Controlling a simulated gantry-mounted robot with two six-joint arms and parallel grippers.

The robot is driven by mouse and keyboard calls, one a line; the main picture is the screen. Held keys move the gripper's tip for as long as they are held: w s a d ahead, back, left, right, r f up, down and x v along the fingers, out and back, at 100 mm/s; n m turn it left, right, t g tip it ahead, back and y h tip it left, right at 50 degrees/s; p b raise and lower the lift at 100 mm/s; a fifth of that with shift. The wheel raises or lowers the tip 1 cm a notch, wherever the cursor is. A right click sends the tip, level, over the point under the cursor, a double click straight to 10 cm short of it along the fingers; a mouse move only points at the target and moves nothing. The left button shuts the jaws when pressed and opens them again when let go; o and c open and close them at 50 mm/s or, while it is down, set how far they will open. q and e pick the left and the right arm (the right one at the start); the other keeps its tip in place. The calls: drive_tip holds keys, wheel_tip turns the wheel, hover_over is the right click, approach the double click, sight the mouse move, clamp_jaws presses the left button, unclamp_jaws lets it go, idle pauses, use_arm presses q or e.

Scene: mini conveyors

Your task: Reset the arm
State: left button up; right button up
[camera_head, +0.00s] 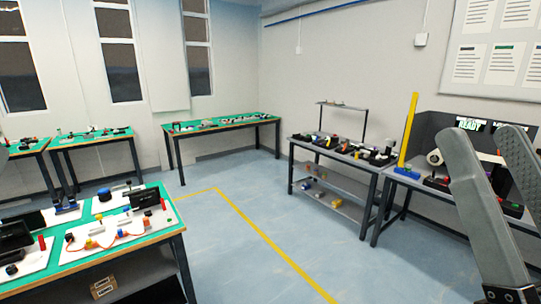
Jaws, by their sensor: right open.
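My right gripper (483,140) is large and close at the right side of the head view. Its two grey fingers point up and stand apart, with nothing between them. The fingers cover part of the workstation (405,177) behind them. I do not make out my left gripper in this view.
A green-topped table (150,240) with white trays and small parts stands at the front left. More green-topped benches (235,126) line the back. A grey shelf table (345,160) with parts stands right of centre. The blue-grey floor (250,215) with yellow lines is clear in the middle.

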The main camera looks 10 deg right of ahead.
wheel_tip(320, 180, up, 33)
drive_tip(key=p, duration=2.9)
drive_tip(key=shift+y+p, duration=0.3)
drive_tip(key=shift+p, duration=0.05)
drive_tip(key=shift+r, duration=0.15)
